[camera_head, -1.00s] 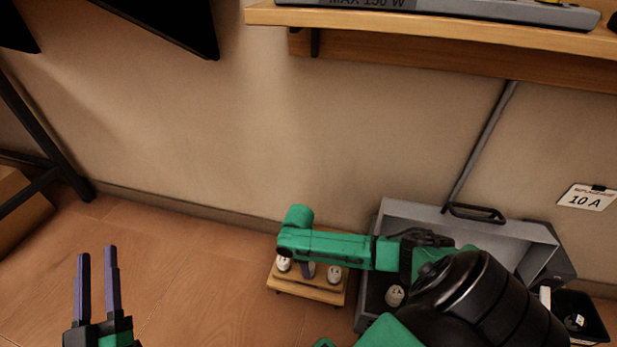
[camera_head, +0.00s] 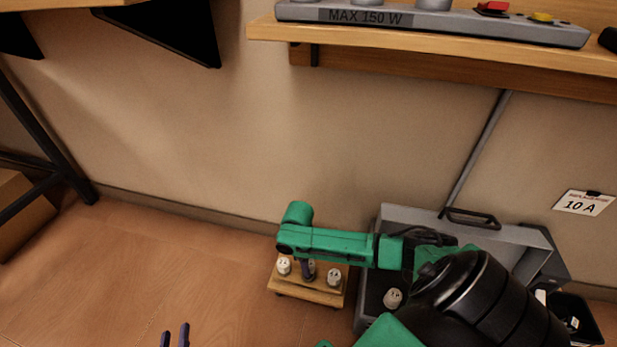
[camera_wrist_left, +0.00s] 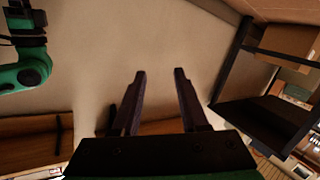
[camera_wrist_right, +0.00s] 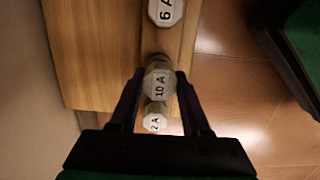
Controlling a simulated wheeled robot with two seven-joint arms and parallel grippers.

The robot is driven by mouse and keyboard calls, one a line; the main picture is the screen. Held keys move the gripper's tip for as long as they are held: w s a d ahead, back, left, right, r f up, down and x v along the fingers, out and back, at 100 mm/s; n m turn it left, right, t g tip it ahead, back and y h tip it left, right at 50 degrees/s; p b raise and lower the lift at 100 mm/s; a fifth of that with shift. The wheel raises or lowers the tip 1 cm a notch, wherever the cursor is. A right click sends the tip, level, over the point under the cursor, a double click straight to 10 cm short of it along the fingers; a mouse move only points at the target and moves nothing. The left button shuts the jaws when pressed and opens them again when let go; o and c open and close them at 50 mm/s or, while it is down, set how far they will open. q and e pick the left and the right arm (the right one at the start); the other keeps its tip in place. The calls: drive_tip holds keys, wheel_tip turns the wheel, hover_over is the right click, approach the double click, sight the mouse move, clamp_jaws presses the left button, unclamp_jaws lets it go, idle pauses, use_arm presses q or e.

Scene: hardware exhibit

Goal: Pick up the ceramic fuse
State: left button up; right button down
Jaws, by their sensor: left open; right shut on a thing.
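A white ceramic fuse marked 10 A (camera_wrist_right: 160,82) sits between the fingers of my right gripper (camera_wrist_right: 160,80), which is shut on it. In the head view my right gripper (camera_head: 308,274) points down over the small wooden stand (camera_head: 318,295), and its finger hides most of the middle fuse. I cannot tell whether the held fuse is clear of the stand. Fuses marked 6 A (camera_wrist_right: 165,12) and 2 A (camera_wrist_right: 155,117) stand on either side of it. My left gripper (camera_head: 175,336) is open and empty at the bottom edge, also in the left wrist view (camera_wrist_left: 160,78).
An open grey case (camera_head: 400,212) stands right of the stand, with another white fuse (camera_head: 393,298) in it. A black bin (camera_head: 575,320) is further right. A wooden shelf (camera_head: 450,48) overhangs the wall. A 10 A card (camera_head: 583,203) hangs there. Floor left of the stand is clear.

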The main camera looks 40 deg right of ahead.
use_arm(q)
drive_tip(key=s+f+g+p, duration=0.2)
drive_tip(key=s+f+g, duration=0.1)
drive_tip(key=s+f, duration=0.25)
use_arm(e)
wheel_tip(320, 180, up, 3)
drive_tip(key=shift+r, duration=0.1)
wheel_tip(320, 180, up, 8)
drive_tip(key=p, duration=0.5)
wheel_tip(320, 180, up, 4)
drive_tip(key=p, duration=0.1)
hover_over(310, 263)
use_arm(q)
wheel_tip(310, 263, up, 8)
drive_tip(key=a+m+g+y, duration=0.1)
drive_tip(key=a+g, duration=0.1)
drive_tip(key=g, duration=0.1)
drive_tip(key=shift+w+r+p, duration=0.2)
drive_tip(key=shift+r+p, duration=0.05)
drive_tip(key=shift+p, duration=0.05)
use_arm(e)
drive_tip(key=shift+w+a+r, duration=0.15)
drive_tip(key=shift+a+r, duration=0.05)
drive_tip(key=shift+r, duration=0.6)
use_arm(q)
drive_tip(key=shift+a, duration=0.1)
